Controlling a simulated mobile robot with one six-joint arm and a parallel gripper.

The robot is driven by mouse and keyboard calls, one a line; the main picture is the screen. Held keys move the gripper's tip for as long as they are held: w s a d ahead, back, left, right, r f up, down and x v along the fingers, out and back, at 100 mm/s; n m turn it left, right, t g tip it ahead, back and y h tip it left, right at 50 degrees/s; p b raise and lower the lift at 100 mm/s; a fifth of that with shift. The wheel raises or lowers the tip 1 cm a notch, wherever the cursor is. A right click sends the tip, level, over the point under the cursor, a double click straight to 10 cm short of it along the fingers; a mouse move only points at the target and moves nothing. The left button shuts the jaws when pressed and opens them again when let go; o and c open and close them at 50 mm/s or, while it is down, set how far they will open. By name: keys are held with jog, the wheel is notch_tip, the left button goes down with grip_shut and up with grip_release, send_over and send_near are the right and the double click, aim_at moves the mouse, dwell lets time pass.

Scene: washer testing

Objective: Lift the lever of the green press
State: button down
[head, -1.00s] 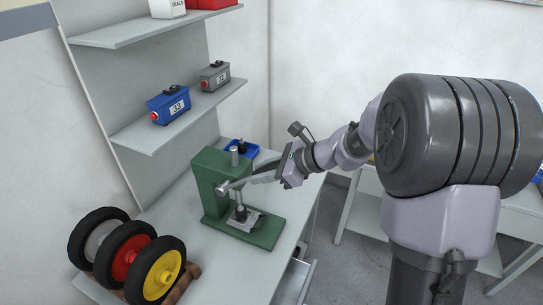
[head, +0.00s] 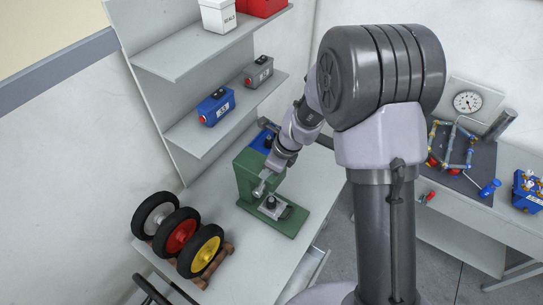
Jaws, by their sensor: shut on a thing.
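The green press (head: 246,176) stands on the grey bench, with its base plate (head: 291,222) reaching forward and a dark, round-topped part (head: 270,203) on a light plate. My gripper (head: 266,178) is at the upper front of the press, pointing down and to the left. It is shut on the press's lever. The lever is mostly hidden behind my fingers and wrist, so its angle is hard to tell.
Wheels with black tyres (head: 182,237) stand on a wooden rack at the bench's left. Shelves (head: 190,135) hold a blue box (head: 216,107) and a grey box (head: 259,72). The bench right of the press is clear.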

dwell(0.4)
jog(key=c, duration=1.5)
grip_release()
jog(key=o, duration=0.4)
jog(key=shift+w+a, duration=0.15)
jog(key=v, duration=1.7)
jog(key=shift+r, duration=0.25)
